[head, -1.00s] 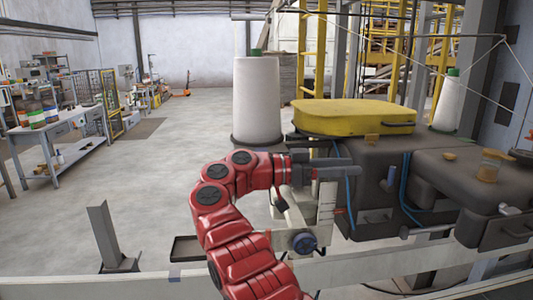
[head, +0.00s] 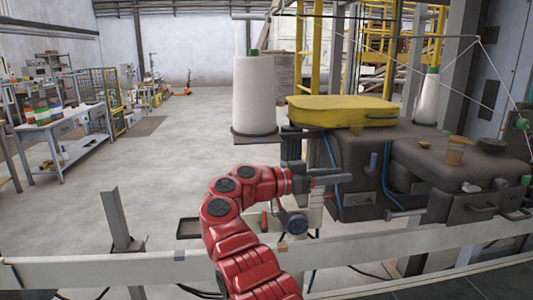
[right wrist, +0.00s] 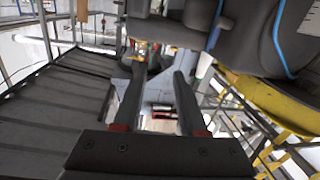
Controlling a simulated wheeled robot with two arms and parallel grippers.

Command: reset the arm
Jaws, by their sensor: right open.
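My right arm (head: 243,245) is red and rises from the bottom of the head view, bending to the right at the elbow. Its dark right gripper (head: 338,181) points right, in front of the left end of a dark machine head (head: 358,160). In the right wrist view the two fingers of the right gripper (right wrist: 158,78) stand apart with nothing between them. The dark machine body with a blue tube is above the fingers there. My left gripper is not in view.
A pale rail (head: 100,272) crosses the front. A white thread cone (head: 254,95) stands behind my arm, and a yellow cover (head: 342,111) lies on the machine. A grey post (head: 117,218) rises at left. A workbench (head: 60,125) stands far left, with open floor between.

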